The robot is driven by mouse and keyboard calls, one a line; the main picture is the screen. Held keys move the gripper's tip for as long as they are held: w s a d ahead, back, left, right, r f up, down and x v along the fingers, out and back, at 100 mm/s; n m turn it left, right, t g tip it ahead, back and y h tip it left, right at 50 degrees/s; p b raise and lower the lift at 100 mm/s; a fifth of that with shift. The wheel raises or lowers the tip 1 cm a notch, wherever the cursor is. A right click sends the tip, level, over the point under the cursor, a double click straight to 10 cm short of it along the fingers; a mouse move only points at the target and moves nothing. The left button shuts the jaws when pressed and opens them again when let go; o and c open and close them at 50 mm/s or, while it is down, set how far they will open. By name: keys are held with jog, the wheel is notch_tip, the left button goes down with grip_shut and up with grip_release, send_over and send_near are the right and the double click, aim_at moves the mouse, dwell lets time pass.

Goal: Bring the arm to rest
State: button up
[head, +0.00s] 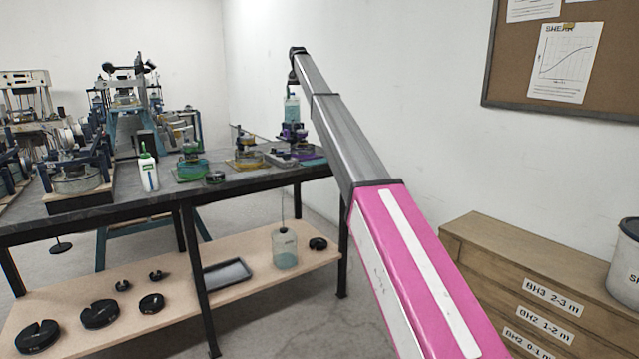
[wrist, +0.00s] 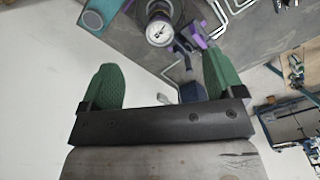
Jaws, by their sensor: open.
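My arm (head: 345,130) reaches from the lower right of the head view up over the far right end of the dark bench. Its tip is small and dark there, and the fingers cannot be made out. In the wrist view my gripper (wrist: 162,78) is open, with two green fingers wide apart and nothing held between them. Beyond the fingers are a round dial gauge (wrist: 160,31) and purple parts of a device. A purple device (head: 292,133) with a pale blue container (head: 291,107) above it stands below the arm's tip in the head view.
The bench (head: 130,190) carries several testing devices and a white squeeze bottle (head: 148,172). Its lower shelf (head: 180,290) holds black weights, a grey tray (head: 222,275) and a glass jar (head: 285,248). A wooden drawer cabinet (head: 480,250) stands at right, below a pinboard (head: 520,60).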

jog(key=s+d+f, duration=0.6)
jog(key=s+f, duration=0.3)
jog(key=f, duration=0.6)
jog(key=s+d+f, duration=0.6)
jog(key=s+f, duration=0.3)
jog(key=f, duration=0.6)
jog(key=s+d+f, duration=0.6)
jog(key=s+f, duration=0.4)
jog(key=f, duration=0.5)
jog(key=s+d+f, duration=0.4)
jog(key=s+f, duration=0.2)
jog(key=s, duration=0.7)
jog(key=s+d+f, duration=0.3)
jog(key=s+f, duration=0.4)
jog(key=s, duration=0.7)
jog(key=s+d+f, duration=0.4)
jog(key=s+f, duration=0.2)
jog(key=s, duration=0.7)
jog(key=shift+s+d+f, duration=0.25)
jog(key=shift+d+f, duration=0.05)
jog(key=shift+f, duration=0.1)
